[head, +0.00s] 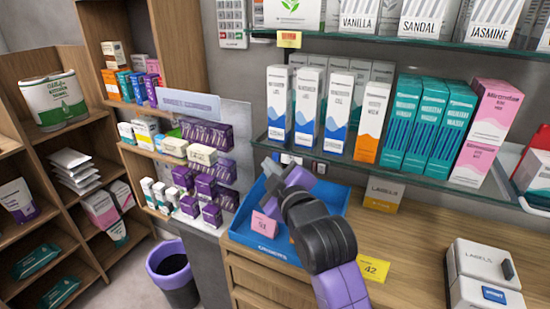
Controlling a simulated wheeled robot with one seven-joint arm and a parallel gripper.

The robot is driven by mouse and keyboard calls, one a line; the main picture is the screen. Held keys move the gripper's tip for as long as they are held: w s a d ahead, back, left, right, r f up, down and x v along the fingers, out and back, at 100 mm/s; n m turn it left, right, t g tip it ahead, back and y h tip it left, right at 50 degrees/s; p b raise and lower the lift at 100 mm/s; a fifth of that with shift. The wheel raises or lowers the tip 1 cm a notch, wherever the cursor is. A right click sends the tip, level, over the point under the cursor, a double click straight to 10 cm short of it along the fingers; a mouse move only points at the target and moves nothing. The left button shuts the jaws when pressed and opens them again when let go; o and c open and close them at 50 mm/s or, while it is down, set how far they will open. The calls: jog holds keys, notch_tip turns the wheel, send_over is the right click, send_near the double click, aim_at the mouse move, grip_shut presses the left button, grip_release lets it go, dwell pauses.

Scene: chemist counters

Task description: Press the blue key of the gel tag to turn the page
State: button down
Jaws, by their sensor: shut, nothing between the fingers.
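My gripper (272,167) is at the end of my purple and dark grey arm, just below the front edge of the lower glass shelf (390,172). Its fingers are small in view and shut, with nothing seen between them. Small pale tags (320,168) hang at this shelf edge, just right of and above my gripper. I cannot read them, tell which one is the gel tag, or make out a blue key. My gripper and wrist may hide part of them. I cannot tell whether the fingertips touch a tag.
White, orange, teal and pink boxes (372,120) stand on the lower glass shelf. A purple-rimmed bin (172,270) is lower left.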

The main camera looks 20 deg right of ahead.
jog(key=shift+w+d, duration=0.1)
dwell(0.7)
jog(key=shift+w+d, duration=0.2)
jog(key=shift+w, duration=0.05)
jog(key=shift+w+d, duration=0.3)
jog(key=shift+d, duration=0.05)
dwell(0.9)
dwell(0.4)
jog(key=shift+s+a+p, duration=0.45)
jog(key=shift+s+a, duration=0.2)
jog(key=shift+a, duration=0.1)
jog(key=s+a, duration=0.1)
jog(key=s+a+p, duration=0.1)
jog(key=s+a, duration=0.1)
jog(key=shift+s+a, duration=0.15)
jog(key=shift+s, duration=0.1)
dwell(0.8)
